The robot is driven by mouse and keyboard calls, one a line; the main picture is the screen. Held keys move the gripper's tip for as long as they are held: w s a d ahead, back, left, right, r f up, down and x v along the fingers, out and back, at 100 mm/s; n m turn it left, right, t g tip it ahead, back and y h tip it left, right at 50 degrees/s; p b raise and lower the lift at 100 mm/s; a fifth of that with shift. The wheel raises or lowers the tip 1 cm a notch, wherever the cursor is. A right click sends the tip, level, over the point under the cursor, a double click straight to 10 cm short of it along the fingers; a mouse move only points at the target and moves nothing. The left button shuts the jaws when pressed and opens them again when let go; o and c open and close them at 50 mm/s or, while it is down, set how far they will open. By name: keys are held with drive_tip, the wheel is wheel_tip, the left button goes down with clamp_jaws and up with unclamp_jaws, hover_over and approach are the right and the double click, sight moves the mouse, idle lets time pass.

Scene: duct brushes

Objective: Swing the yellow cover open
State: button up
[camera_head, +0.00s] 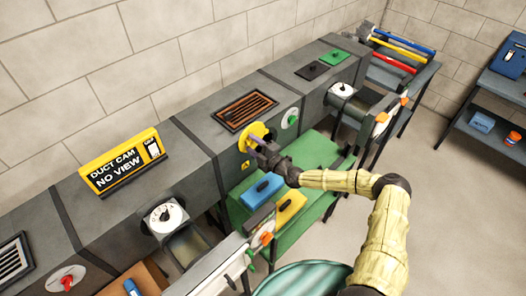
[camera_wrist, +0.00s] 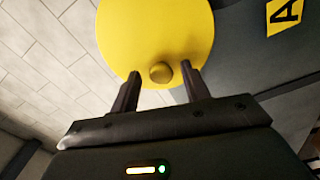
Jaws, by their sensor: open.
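The yellow cover (camera_head: 254,130) is a round disc on the front face of the grey duct, below a rusty-slatted vent. In the wrist view the cover (camera_wrist: 155,30) fills the top middle, with a small round yellow knob (camera_wrist: 160,72) near its lower edge. My gripper (camera_wrist: 161,88) is open, with one dark finger on each side of the knob and a gap showing beside it. Whether a finger touches the cover cannot be told. In the head view my gripper (camera_head: 260,145) reaches the cover from the right and hides part of it.
A green dial (camera_head: 291,118) sits right of the cover, and a yellow warning label (camera_head: 245,164) below it. A green bench (camera_head: 290,208) below holds a blue case (camera_head: 262,187) and a yellow case (camera_head: 290,205). A "DUCT CAM NO VIEW" sign (camera_head: 122,163) stands on the duct at left.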

drive_tip(key=b+v, duration=0.3)
drive_tip(key=v, duration=1.4)
drive_tip(key=shift+b, duration=0.35)
drive_tip(key=shift+d+r, duration=0.1)
drive_tip(key=shift+d, duration=0.05)
